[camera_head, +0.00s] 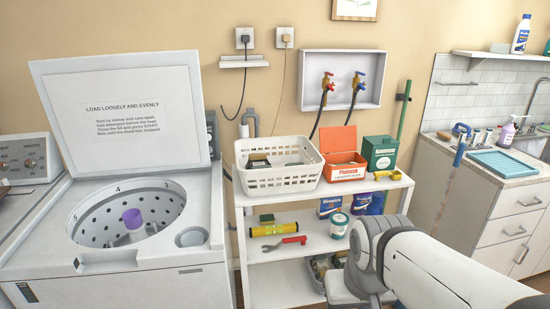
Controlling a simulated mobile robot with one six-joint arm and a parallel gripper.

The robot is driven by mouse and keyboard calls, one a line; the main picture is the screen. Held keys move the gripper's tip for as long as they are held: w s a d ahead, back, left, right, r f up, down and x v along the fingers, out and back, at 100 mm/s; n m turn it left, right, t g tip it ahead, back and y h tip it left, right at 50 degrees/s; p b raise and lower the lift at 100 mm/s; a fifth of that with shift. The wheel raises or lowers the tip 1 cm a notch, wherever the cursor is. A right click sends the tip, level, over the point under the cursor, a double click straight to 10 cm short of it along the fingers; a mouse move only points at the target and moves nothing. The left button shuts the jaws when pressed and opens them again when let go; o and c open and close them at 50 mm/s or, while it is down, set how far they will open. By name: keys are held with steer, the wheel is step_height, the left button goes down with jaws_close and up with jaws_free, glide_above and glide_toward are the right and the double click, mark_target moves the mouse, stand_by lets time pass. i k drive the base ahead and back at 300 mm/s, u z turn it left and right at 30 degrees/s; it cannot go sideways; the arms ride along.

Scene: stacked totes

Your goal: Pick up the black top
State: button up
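I cannot make out a black top for certain. A small dark item with yellow (258,161) lies inside the white basket (282,182), partly hidden by its rim; I cannot tell what it is. The basket stands on the top of a white shelf unit (330,192). My white and grey arm enters from the lower right, in front of the shelf unit's right side. My gripper's fingers do not show.
An open washer (180,265) with a raised lid (125,110) stands at left, a purple cup-like part in its drum. An orange box (343,160) and green box (380,153) sit right of the basket. Lower shelves hold tools and containers. A sink counter (495,170) is at right.

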mark_target(254, 159)
steer(key=z, duration=0.25)
steer(key=i, duration=1.65)
steer(key=u, duration=0.55)
